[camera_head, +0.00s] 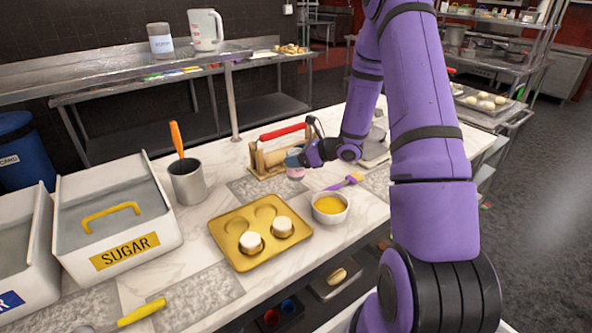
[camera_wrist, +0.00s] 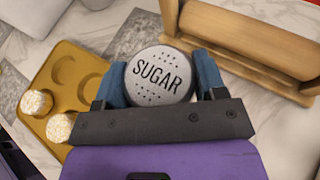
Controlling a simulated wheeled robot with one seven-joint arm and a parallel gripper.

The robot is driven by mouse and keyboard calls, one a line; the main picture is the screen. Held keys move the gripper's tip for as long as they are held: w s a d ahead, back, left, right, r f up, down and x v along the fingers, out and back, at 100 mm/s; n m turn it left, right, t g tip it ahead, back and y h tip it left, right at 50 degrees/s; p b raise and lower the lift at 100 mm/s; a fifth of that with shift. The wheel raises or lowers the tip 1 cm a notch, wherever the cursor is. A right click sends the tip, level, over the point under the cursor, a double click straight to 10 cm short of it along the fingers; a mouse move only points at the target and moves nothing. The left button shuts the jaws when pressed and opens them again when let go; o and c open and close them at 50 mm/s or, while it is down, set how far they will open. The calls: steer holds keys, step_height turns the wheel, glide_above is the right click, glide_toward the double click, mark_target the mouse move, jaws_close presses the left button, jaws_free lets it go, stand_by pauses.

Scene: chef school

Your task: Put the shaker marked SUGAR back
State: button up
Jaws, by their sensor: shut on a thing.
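The SUGAR shaker (camera_wrist: 160,72) has a round grey lid with small holes and the word SUGAR on top. It sits between the two blue fingers of my gripper (camera_wrist: 161,82), which is shut on it. In the head view the shaker (camera_head: 296,174) is partly hidden by my gripper (camera_head: 295,161). It is upright over the counter, just in front of the wooden rack (camera_head: 266,167). I cannot tell whether its base touches the counter. The rack also shows in the wrist view (camera_wrist: 250,35), close to the right of the shaker.
A gold muffin tray (camera_head: 222,229) with two white-topped cakes stands in front. A bowl of yellow liquid (camera_head: 331,207), a purple brush (camera_head: 346,182) and a metal pot (camera_head: 187,182) stand nearby. A white bin labelled SUGAR (camera_head: 111,218) is at left.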

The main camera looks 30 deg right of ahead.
mark_target(297, 174)
steer(key=shift+f, duration=2.15)
steer(key=o, duration=1)
steer(key=shift+f, duration=0.1)
